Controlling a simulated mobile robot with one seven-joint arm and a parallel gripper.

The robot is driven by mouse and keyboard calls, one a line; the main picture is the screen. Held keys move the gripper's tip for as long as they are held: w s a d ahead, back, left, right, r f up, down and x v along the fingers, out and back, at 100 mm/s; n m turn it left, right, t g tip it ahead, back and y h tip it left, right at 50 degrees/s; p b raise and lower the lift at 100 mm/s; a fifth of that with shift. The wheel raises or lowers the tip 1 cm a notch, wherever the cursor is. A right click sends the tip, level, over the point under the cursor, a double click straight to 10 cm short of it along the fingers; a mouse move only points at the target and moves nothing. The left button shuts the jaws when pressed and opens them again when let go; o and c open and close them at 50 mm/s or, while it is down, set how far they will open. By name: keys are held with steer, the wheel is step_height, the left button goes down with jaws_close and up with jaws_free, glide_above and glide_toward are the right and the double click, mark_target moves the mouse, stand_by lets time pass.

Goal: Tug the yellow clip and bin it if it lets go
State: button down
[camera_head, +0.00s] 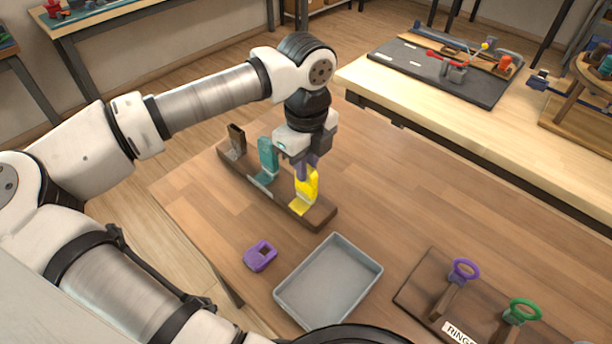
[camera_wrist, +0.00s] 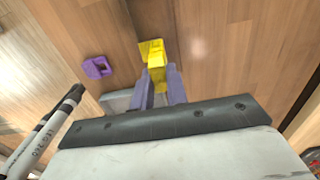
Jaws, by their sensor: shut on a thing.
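The yellow clip (camera_head: 307,184) stands at the near right end of a dark wooden rail (camera_head: 283,201) on the table. My gripper (camera_head: 306,168) is above it with its purple fingers shut on the clip's upper part. In the wrist view the yellow clip (camera_wrist: 155,58) sits between the fingertips (camera_wrist: 160,72); its lower part lies over the rail, and I cannot tell whether it is still fixed there. A grey open tray (camera_head: 330,284) stands empty on the table, nearer the camera than the rail.
A teal clip (camera_head: 267,158) and a dark brown clip (camera_head: 236,140) stand on the same rail. A purple clip (camera_head: 260,256) lies loose left of the tray. A board with purple (camera_head: 465,269) and green (camera_head: 524,309) rings stands at the right. The table's middle right is clear.

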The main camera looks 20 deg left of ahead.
steer(key=c, duration=1.3)
jaws_free()
steer(key=shift+f, duration=0.1)
steer(key=shift+o, duration=0.2)
steer(key=shift+o, duration=1.3)
steer(key=shift+r+p, duration=1.1)
steer(key=shift+r, duration=1.95)
